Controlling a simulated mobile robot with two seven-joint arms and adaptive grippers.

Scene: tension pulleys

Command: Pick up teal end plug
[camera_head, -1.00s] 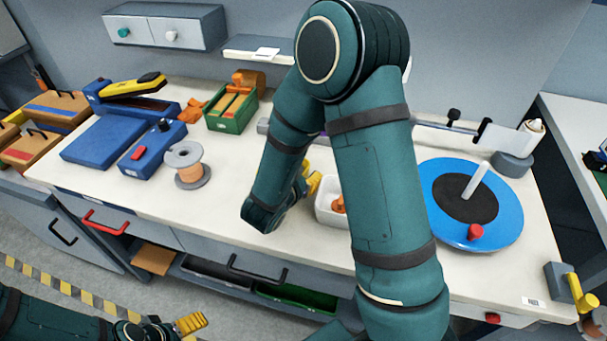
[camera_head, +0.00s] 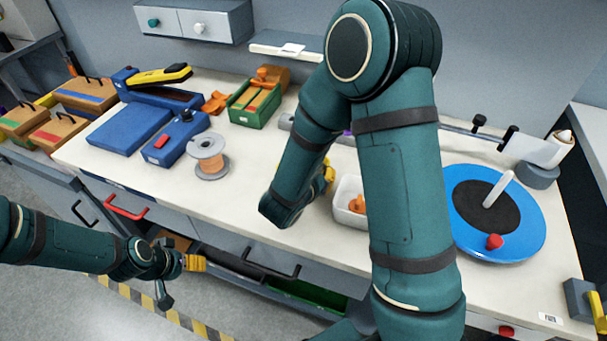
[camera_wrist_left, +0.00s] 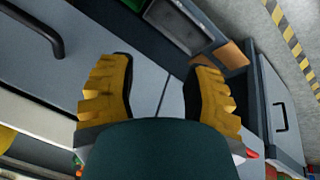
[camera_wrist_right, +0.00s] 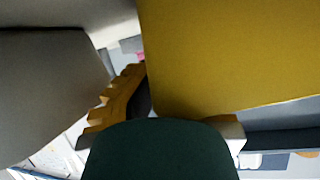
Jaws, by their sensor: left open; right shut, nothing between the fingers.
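I cannot make out a teal end plug on the bench; a teal knob (camera_head: 153,22) shows on the wall drawer unit. My left gripper (camera_head: 194,263) is low in front of the bench, below its top edge. In the left wrist view its yellow fingers (camera_wrist_left: 163,82) are apart with nothing between them. My right gripper (camera_head: 329,172) is mostly hidden behind my right arm, over the bench beside a white bin (camera_head: 341,213). It is shut and holds nothing. In the right wrist view a yellow finger shows beside a large yellow surface (camera_wrist_right: 225,55).
Orange pieces (camera_head: 358,204) lie in the white bin. A spool (camera_head: 209,156), a blue device (camera_head: 173,140) and a green box (camera_head: 254,106) stand to the left. A blue turntable (camera_head: 525,240) stands at right. A red handle (camera_head: 126,207) sticks out from the bench front.

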